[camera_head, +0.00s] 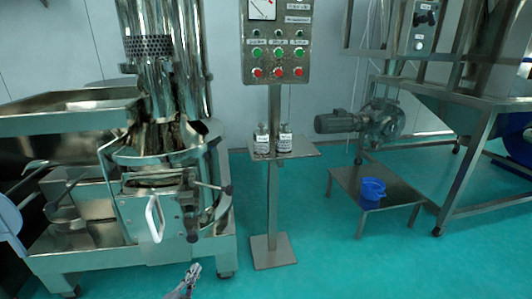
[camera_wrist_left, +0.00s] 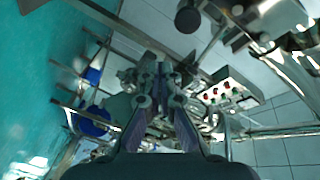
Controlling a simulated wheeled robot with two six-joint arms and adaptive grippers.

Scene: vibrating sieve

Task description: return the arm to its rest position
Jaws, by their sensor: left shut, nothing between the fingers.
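My left gripper (camera_head: 193,268) shows small at the bottom of the head view, over the teal floor and in front of the sieve machine's base. It is shut and holds nothing. In the left wrist view its two dark fingers (camera_wrist_left: 162,72) point away from the camera and meet at the tips. My right gripper is not in view.
The steel sieve machine (camera_head: 165,160), with a white handle (camera_head: 154,218), stands at left. A control panel (camera_head: 277,45) on a post carries two small bottles on a shelf (camera_head: 303,150). A blue bucket (camera_head: 372,190) sits on a low steel stand (camera_head: 345,185). The foreground floor is clear.

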